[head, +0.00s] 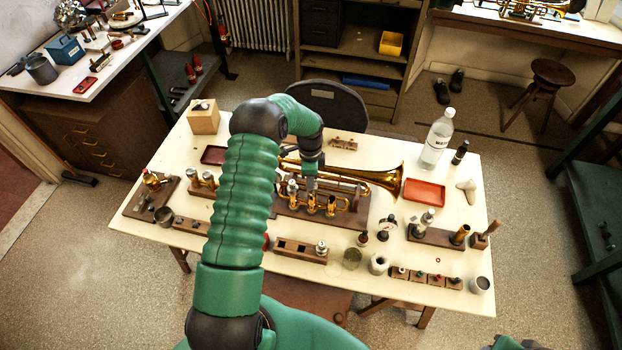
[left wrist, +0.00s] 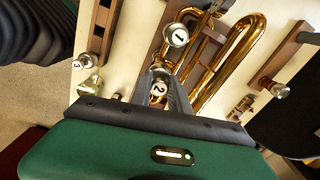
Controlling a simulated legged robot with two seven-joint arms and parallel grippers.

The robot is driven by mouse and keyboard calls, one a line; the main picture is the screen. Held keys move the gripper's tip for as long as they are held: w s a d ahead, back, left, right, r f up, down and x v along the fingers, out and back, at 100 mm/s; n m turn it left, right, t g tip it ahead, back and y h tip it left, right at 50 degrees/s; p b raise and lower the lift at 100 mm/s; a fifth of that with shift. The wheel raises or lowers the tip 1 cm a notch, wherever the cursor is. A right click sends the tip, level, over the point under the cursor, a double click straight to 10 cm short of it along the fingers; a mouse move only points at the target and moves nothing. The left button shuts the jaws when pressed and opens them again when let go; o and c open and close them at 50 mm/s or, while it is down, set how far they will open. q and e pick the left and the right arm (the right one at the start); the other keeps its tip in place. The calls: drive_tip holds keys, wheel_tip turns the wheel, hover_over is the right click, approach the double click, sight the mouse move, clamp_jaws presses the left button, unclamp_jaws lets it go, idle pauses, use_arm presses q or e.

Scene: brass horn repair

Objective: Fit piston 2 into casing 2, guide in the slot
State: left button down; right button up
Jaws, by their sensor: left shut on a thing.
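The brass trumpet (head: 375,179) lies on a brown wooden cradle at the middle of the table, its bell to the right. Its valve casings (head: 330,206) face up. My left gripper (head: 309,184) is over the valve section. In the left wrist view, its fingers (left wrist: 166,88) are shut on piston 2 (left wrist: 158,90), a silver cap marked 2. The fingers hide casing 2, so I cannot tell how deep the piston sits or where its guide points. A cap marked 1 (left wrist: 177,35) stands beside it. A cap marked 3 (left wrist: 77,65) is in a wooden rack.
The wooden rack (head: 290,247) is in front of the trumpet. A red tray (head: 424,192) and a clear bottle (head: 437,140) are at the right. Small jars, including a white one (head: 378,265), line the front edge. A wooden box (head: 203,117) stands at the back left.

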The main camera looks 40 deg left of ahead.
use_arm(q)
drive_tip(key=shift+a+f+b, duration=0.1)
drive_tip(key=shift+f+b, duration=0.85)
drive_tip(key=shift+f, duration=0.55)
drive_tip(key=shift+f, duration=0.1)
drive_tip(key=c, duration=1.2)
unclamp_jaws()
drive_tip(key=shift+o, duration=0.2)
drive_tip(key=shift+r, duration=0.45)
wheel_tip(320, 180, up, 16)
drive_tip(key=b, duration=0.3)
drive_tip(key=shift+a, duration=0.15)
